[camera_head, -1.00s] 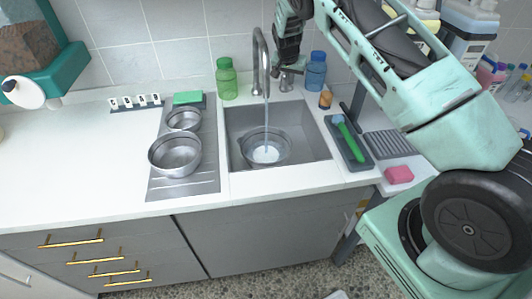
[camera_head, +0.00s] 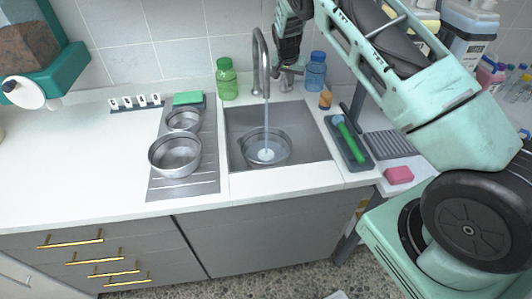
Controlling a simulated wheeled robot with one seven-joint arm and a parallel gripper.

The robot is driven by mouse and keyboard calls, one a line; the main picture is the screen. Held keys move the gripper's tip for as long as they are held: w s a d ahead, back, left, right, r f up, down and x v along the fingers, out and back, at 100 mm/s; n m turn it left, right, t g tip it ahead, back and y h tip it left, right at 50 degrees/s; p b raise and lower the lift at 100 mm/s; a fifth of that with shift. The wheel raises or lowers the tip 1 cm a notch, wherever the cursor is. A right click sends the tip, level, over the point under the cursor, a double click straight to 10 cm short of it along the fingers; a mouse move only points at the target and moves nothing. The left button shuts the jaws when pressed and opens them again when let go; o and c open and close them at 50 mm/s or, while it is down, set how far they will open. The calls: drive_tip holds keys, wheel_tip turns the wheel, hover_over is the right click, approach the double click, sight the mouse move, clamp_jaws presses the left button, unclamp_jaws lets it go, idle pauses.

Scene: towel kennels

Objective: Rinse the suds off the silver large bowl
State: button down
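A large silver-grey bowl (camera_head: 248,160) sits in the sink (camera_head: 310,150) under the running tap (camera_head: 258,60). A stream of water (camera_head: 266,115) falls into it, and the bowl holds bluish water with a small white patch where the stream lands. My gripper (camera_head: 288,72) is behind the sink, right of the tap's spout, at the tap's lever (camera_head: 286,82). Its fingers are small and dark here, so I cannot tell whether they are open or shut, or whether they touch the lever.
Two silver bowls, a larger one (camera_head: 175,157) and a smaller one (camera_head: 184,121), stand on the drainboard (camera_head: 190,190) to the left. Green (camera_head: 226,79) and blue (camera_head: 316,72) bottles flank the tap. A brush tray (camera_head: 352,150) and pink sponge (camera_head: 399,175) lie right. The left counter is mostly clear.

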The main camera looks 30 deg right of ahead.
drive_tip(key=shift+f, duration=0.1)
drive_tip(key=shift+r+p, duration=0.7)
drive_tip(key=shift+r, duration=1.1)
drive_tip(key=shift+r, duration=0.25)
wheel_tip(320, 180, up, 6)
drive_tip(key=s+p, duration=0.3)
drive_tip(key=shift+a+f, duration=0.2)
drive_tip(key=shift+a, duration=0.2)
drive_tip(key=b+v, duration=0.4)
drive_tip(key=v, duration=1.3)
drive_tip(key=shift+r+b, duration=0.2)
drive_tip(key=shift+b, duration=0.15)
